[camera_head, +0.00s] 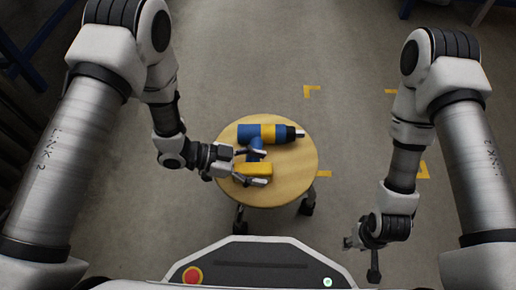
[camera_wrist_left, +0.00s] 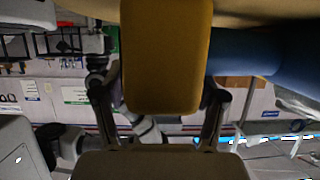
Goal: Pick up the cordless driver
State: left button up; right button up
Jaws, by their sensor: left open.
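The cordless driver (camera_head: 249,132) lies on its side on a round wooden stool top (camera_head: 290,185). Its body is blue with a yellow band, and its dark nose points right. Its blue handle runs toward the front, ending in a yellow battery block (camera_head: 254,169). My left gripper (camera_head: 258,168) is open, with one finger on each side of the yellow block. In the left wrist view the yellow block (camera_wrist_left: 167,55) sits between the spread fingers, with the blue handle (camera_wrist_left: 265,60) to its right. Contact cannot be told. My right gripper (camera_head: 358,262) appears open and empty, away from the stool.
The stool stands on casters (camera_head: 307,207) on a grey floor with yellow corner marks (camera_head: 311,91). The stool top is otherwise bare, with free room at its right and front. A blue frame (camera_head: 40,42) stands at the upper left.

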pick_arm(q)
grip_shut()
jog(key=shift+r, duration=0.1)
